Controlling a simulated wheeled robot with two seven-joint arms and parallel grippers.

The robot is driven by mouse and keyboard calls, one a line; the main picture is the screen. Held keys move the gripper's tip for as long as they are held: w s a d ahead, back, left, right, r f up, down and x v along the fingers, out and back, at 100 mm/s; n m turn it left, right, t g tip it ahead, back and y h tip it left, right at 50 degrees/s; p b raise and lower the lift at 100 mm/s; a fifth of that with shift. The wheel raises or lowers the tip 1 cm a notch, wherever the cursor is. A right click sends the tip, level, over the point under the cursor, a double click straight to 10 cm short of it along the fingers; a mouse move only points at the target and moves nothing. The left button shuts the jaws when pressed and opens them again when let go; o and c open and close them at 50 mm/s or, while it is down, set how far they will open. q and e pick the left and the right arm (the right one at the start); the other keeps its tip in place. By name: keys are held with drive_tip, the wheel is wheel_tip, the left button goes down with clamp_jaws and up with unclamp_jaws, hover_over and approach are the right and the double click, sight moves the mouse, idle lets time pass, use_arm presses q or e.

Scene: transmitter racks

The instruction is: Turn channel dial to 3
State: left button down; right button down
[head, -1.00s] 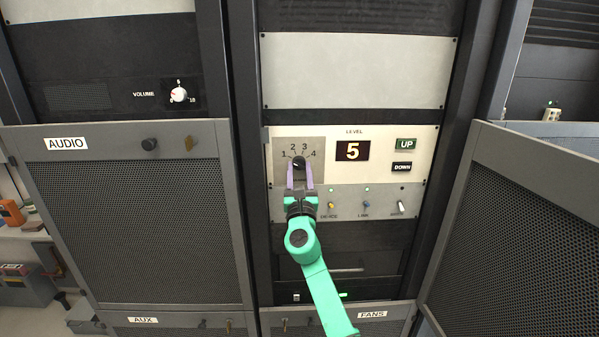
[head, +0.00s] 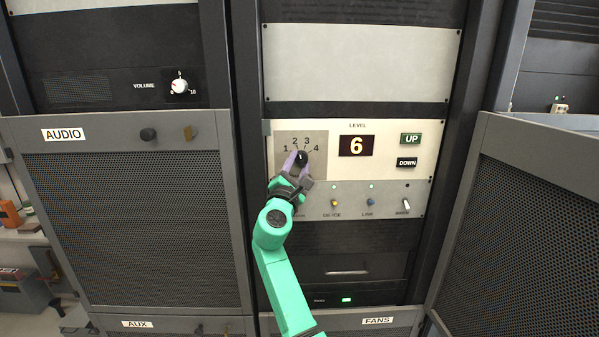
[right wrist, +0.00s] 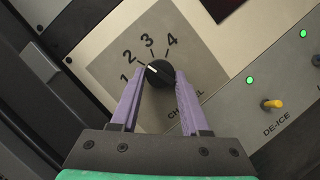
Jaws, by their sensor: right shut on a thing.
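The channel dial (head: 302,158) is a round black knob on a grey plate, with 1, 2, 3 and 4 printed around its upper side. The fingers hide the dial's sides and part of the plate. My left gripper is not in view.
Right of the dial are the level display (head: 356,145) reading 6, an UP button (head: 411,139) and a DOWN button (head: 406,162). Below is a row of small toggles, including the yellow DE-ICE one (head: 334,203). An open mesh door (head: 520,220) stands at the right.

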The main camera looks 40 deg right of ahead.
drive_tip(key=m+g+b, duration=0.1)
drive_tip(key=m, duration=0.3)
drive_tip(key=shift+a+g, duration=0.1)
drive_tip(key=shift+g, duration=0.3)
drive_tip(key=shift+w+r+m+g+y+b, duration=0.15)
drive_tip(key=shift+m+g+y+b, duration=0.3)
drive_tip(key=shift+m, duration=1.35)
drive_tip(key=shift+c, duration=2)
unclamp_jaws()
drive_tip(key=shift+r, duration=0.1)
drive_tip(key=b+v, duration=0.5)
drive_tip(key=v, duration=0.9)
drive_tip(key=shift+s+a, duration=0.25)
drive_tip(key=shift+a, duration=0.05)
